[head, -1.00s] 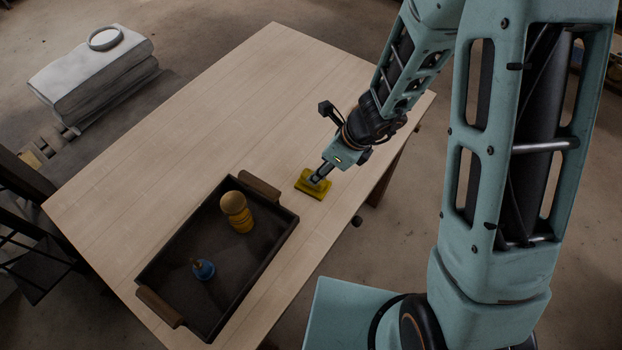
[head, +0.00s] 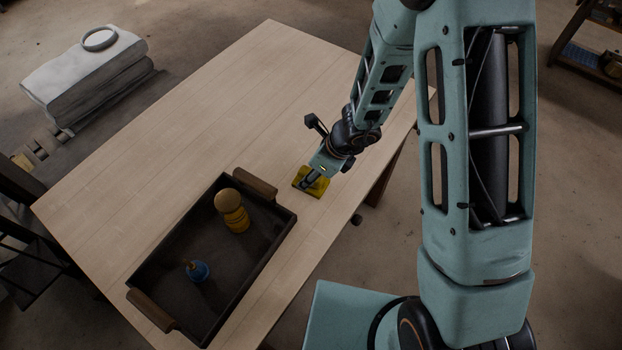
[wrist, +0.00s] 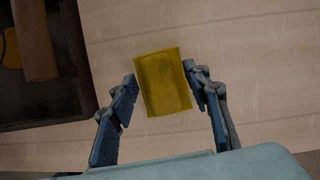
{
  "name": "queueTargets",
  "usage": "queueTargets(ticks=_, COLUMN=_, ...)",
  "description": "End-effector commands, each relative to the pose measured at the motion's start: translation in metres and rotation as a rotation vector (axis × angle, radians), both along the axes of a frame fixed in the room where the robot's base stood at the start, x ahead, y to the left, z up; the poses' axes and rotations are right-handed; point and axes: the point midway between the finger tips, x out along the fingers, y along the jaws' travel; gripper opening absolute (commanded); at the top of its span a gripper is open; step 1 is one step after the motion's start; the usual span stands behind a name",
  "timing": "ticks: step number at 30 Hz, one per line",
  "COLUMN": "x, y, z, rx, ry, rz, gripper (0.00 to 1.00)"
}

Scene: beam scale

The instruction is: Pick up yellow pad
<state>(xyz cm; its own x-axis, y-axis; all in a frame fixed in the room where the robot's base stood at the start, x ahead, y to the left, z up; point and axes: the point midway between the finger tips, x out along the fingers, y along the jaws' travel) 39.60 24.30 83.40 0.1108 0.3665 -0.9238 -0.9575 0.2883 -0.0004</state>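The yellow pad (head: 299,183) lies flat on the wooden table, right of the dark tray, near the table's right edge. In the wrist view the pad (wrist: 164,82) shows almost whole between my two fingers. My gripper (head: 312,182) points down at the pad and hides part of it in the head view. In the wrist view my gripper (wrist: 160,80) is open, with one blue finger at each side of the pad. The fingertips are very close to the pad's side edges; I cannot tell whether they touch.
A dark tray (head: 180,312) with wooden handles stands left of the pad, holding a yellow turned piece with a wooden top (head: 232,211) and a blue piece (head: 197,270). The wooden table (head: 215,110) is clear behind the tray and pad.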

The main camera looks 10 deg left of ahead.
Motion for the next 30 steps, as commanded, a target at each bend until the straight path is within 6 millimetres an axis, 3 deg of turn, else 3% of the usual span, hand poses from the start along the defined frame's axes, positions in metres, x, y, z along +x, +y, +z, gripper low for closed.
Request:
queueTargets(ticks=1, x=0.000, y=0.000, z=0.000, rx=0.000, ry=0.000, rz=0.000, gripper=0.36)
queueTargets(ticks=11, x=0.000, y=0.000, z=0.000, rx=0.000, ry=0.000, rz=0.000, gripper=0.00)
queueTargets(ticks=20, x=0.000, y=0.000, z=0.007, rx=0.001, ry=-0.001, rz=0.001, gripper=0.00)
queueTargets(ticks=30, x=0.000, y=0.000, z=0.068, rx=0.000, ry=-0.002, rz=0.001, gripper=0.00)
